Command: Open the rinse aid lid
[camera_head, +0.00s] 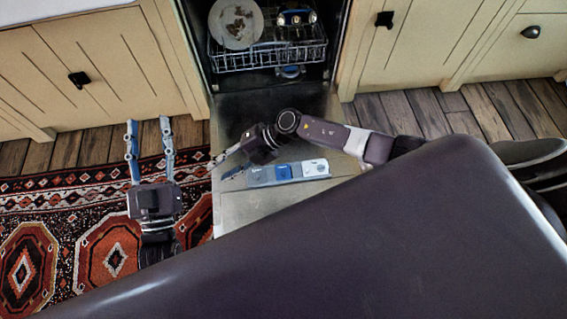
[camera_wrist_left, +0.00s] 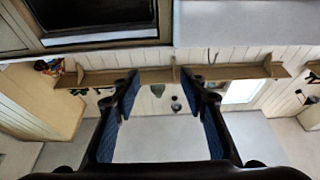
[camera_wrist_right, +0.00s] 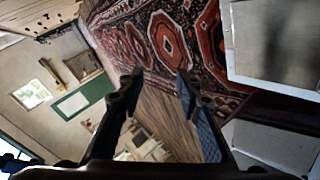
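The open dishwasher door (camera_head: 228,222) lies flat, with a grey dispenser panel (camera_head: 260,176) on it. The panel has a blue part (camera_head: 283,172) in its middle and a pale blue-white part (camera_head: 315,168) at its right end. I cannot tell which is the rinse aid lid, or whether it is open. My right gripper (camera_head: 223,168) is above the door, open and empty, pointing left past the panel's left end. Its wrist view (camera_wrist_right: 157,82) does not show the panel. My left gripper (camera_head: 149,124) is open and empty above the rug; its fingers also show in its wrist view (camera_wrist_left: 160,82).
The lower dish rack (camera_head: 265,57) holds a dirty plate (camera_head: 238,22) and other dishes inside the dishwasher. Cream cabinets (camera_head: 85,70) stand on both sides. A patterned rug (camera_head: 60,215) covers the floor at left. My dark body hides the lower right.

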